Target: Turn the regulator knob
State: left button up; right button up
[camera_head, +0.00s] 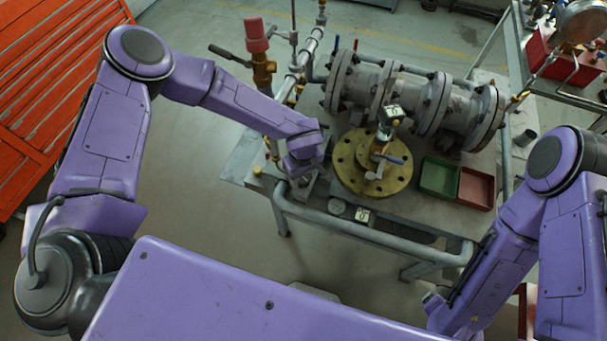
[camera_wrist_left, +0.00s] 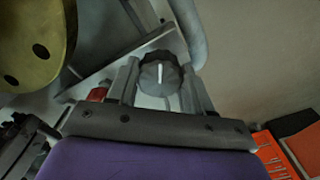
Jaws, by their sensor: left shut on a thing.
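The regulator knob (camera_wrist_left: 160,76) is dark grey and round with a white pointer line, which stands nearly upright in the left wrist view. My left gripper (camera_wrist_left: 160,88) has one finger on each side of the knob and is shut on it. In the head view my left gripper (camera_head: 304,178) is at the left front corner of the workbench, and the knob is hidden there by the gripper and wrist. My right arm comes in at the right of the head view, and its gripper does not show.
A round brass flange (camera_head: 350,180) with a gauge and small valve stands right of my left gripper. A grey flanged gate valve (camera_head: 440,103) lies behind it. Green (camera_head: 427,178) and red (camera_head: 477,188) trays are on the right. A brass valve with a red cap (camera_head: 257,36) stands behind my left forearm.

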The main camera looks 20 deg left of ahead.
aim_at(303, 177)
pick_arm(q)
jog(key=shift+m, duration=1.3)
jog(key=o, duration=1)
jog(key=shift+o, duration=0.2)
jog(key=shift+r, duration=0.1)
notch_tip(303, 177, up, 9)
jog(key=shift+r+b, duration=0.2)
jog(key=shift+b, duration=1.05)
jog(key=shift+r, duration=0.5)
